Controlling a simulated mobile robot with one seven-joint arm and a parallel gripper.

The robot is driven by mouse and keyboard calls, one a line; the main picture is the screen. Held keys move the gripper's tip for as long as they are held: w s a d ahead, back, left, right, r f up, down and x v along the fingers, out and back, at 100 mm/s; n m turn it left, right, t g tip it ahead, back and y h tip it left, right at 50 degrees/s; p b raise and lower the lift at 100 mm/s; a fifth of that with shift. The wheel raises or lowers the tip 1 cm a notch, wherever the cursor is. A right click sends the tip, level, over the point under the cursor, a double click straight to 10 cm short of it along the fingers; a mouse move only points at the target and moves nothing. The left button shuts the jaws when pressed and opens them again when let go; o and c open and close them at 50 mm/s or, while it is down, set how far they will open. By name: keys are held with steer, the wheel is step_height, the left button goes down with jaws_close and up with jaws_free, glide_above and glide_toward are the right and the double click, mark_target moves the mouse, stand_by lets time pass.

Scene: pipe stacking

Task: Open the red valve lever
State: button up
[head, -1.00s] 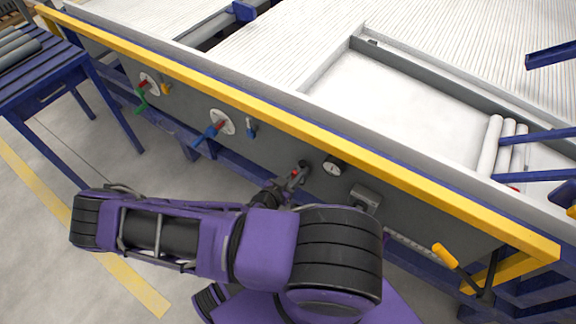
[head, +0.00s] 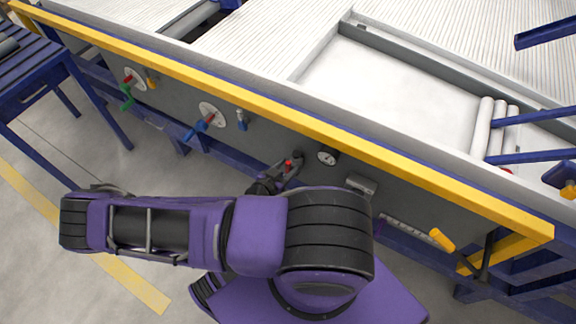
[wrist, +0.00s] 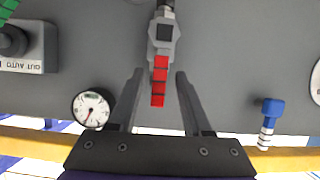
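The red valve lever (wrist: 159,80) shows in the wrist view as a short, ribbed red handle below a grey metal valve body (wrist: 163,35) on the grey panel. My gripper (wrist: 160,73) is open, with one dark finger on each side of the lever and visible gaps on both sides. Whether the fingers are deep enough to surround it is unclear. In the head view the red lever (head: 288,163) is a small red spot at my gripper (head: 282,174), mostly hidden by the gripper and arm.
A round gauge (wrist: 91,109) and a grey switch box (wrist: 28,47) sit left of the lever in the wrist view. A blue-handled fitting (wrist: 272,108) is to the right. The yellow rail (head: 290,122) runs along the panel's top. Blue (head: 202,124) and green (head: 127,95) levers are farther left.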

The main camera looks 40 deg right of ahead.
steer(key=v, duration=1.7)
steer(key=shift+a+p, duration=0.2)
steer(key=shift+p, duration=0.1)
steer(key=shift+s, duration=0.15)
